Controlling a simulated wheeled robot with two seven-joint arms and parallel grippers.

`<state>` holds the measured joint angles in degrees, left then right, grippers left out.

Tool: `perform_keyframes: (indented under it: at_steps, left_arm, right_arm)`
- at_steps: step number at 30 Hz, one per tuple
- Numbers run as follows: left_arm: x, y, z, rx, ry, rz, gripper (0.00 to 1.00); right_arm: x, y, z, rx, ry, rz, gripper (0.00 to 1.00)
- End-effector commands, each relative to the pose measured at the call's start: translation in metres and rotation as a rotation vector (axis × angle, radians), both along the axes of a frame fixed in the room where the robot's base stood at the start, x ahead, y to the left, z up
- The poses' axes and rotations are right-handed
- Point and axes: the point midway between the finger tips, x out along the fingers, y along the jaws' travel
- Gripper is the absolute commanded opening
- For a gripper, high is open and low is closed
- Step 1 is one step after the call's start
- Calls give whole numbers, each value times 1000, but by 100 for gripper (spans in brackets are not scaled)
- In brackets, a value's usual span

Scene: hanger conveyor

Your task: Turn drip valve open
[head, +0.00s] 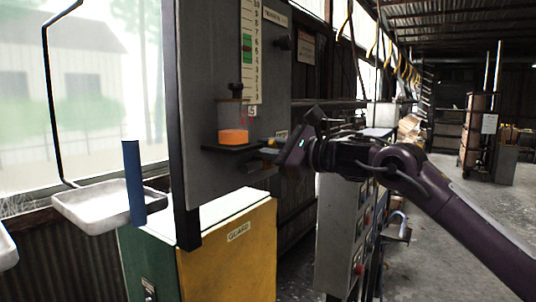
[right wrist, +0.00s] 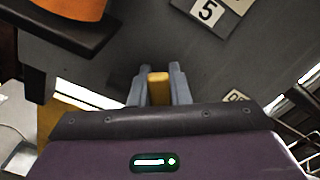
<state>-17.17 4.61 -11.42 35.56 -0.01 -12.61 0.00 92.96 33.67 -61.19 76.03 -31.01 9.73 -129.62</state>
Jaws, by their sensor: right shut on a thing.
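A clear cup with orange liquid (head: 233,136) stands on a small dark shelf (head: 228,148) on the grey panel; its orange part also shows at the top left of the right wrist view (right wrist: 72,8). My right gripper (head: 272,152) reaches in from the right, beside this shelf. In the right wrist view my right gripper (right wrist: 158,82) is shut on a small yellow piece (right wrist: 158,90), which looks like the valve's handle. The fingers stand on both sides of it, close to the panel. The rest of the valve is hidden. My left gripper is not in view.
The grey panel (head: 212,75) carries a numbered scale (head: 250,75) with a green marker. A yellow guard box (head: 235,262) stands below. A white tray (head: 100,203) hangs at left by a blue cylinder (head: 133,180). A grey control box (head: 335,235) stands below my right arm.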

Motion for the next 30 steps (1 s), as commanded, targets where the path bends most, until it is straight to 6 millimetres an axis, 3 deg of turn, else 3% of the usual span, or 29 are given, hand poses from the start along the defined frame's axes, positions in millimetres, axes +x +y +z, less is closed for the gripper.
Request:
perform_keyframes:
  at_steps: [13, 14, 18, 30]
  left_arm:
    - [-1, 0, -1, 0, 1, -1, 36]
    - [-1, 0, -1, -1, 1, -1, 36]
    - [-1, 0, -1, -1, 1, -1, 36]
    - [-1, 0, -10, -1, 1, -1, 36]
  right_arm:
    - [-1, 0, 1, -5, -11, 0, 0]
    - [-1, 0, 1, -5, -11, 0, 20]
    - [0, 0, 1, -5, -10, 0, 38]
    - [-6, -9, -2, -5, -11, -1, 38]
